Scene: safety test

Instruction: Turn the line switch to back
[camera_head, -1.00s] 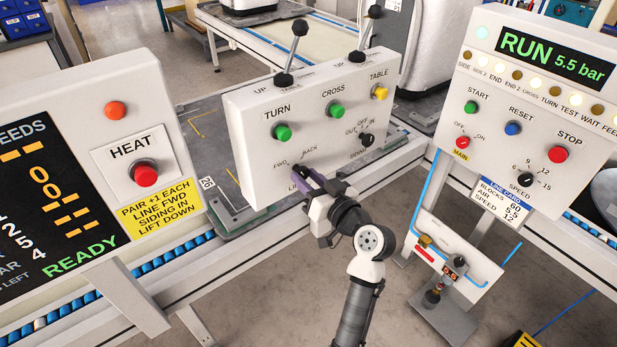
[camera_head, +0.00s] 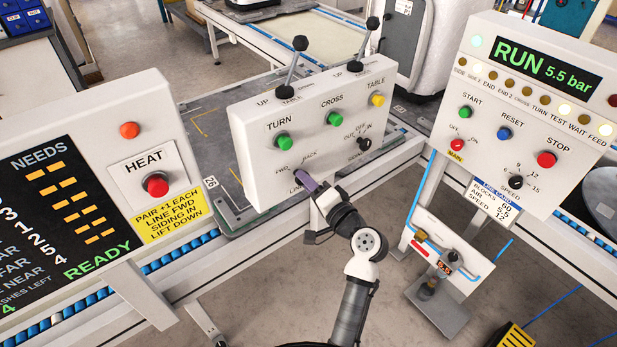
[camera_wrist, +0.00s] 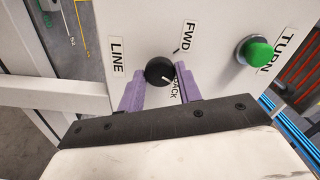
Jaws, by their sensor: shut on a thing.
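The line switch is a round black knob (camera_wrist: 160,70) on a white panel, between the printed words LINE, FWD and BACK in the wrist view. A short white mark on the knob's lower right edge faces the BACK label. My gripper (camera_wrist: 160,86) has its two purple fingers on either side of the knob and is shut on it. In the head view my gripper (camera_head: 304,180) reaches the lower part of the white control panel (camera_head: 262,182), under the green TURN button (camera_head: 283,142). There the fingers hide the knob.
A second black knob (camera_head: 364,144) and another green button (camera_head: 335,119) share the panel, with two levers on top. The HEAT box (camera_head: 147,143) with a red button stands left. A box with a RUN display (camera_head: 545,66) stands right.

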